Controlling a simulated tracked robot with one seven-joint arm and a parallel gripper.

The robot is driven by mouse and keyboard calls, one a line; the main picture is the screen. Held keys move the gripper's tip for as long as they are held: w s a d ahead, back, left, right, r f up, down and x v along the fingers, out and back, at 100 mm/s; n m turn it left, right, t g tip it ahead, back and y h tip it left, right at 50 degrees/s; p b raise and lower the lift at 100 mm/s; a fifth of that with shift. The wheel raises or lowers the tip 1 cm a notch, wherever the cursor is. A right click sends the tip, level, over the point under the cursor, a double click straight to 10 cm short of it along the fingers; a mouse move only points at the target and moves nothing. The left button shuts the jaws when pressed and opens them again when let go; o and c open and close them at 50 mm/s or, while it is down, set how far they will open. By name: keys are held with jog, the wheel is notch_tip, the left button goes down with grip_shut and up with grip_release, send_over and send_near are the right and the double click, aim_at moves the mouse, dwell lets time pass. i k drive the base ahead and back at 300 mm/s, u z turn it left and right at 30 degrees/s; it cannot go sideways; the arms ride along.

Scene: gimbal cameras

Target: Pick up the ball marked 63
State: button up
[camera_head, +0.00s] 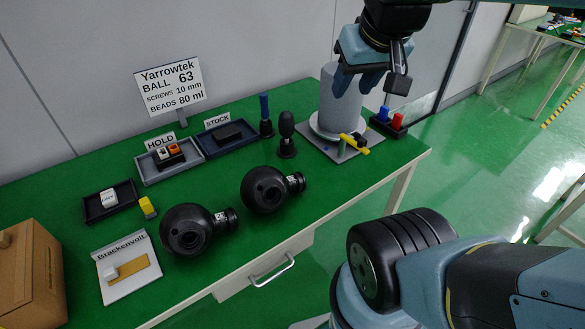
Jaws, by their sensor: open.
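Two round black balls with short necks lie on the green table. One ball (186,231) is nearer the front left, and the other ball (264,190) is to its right and farther back. Each has a small white label near its neck, too small to read, so I cannot tell which is marked 63. A sign (168,86) at the back reads "Yarrowtek BALL 63, SCREWS 10 mm, BEADS 80 ml". My gripper (371,84) is open at the upper right, in front of the top of a grey cylinder in the picture, apart from both balls.
The grey cylinder (338,108) stands on a plate with a yellow-handled part (354,143). Upright black tools (286,135) stand left of it. HOLD (148,176) and STOCK (207,152) trays lie behind the balls. A Brackenvolt board (118,287) and cardboard box (45,265) are left.

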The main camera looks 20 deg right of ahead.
aim_at(264, 189)
jog(key=z, duration=1)
jog(key=k, duration=2.35)
jog(key=u, duration=1)
jog(key=i, duration=1)
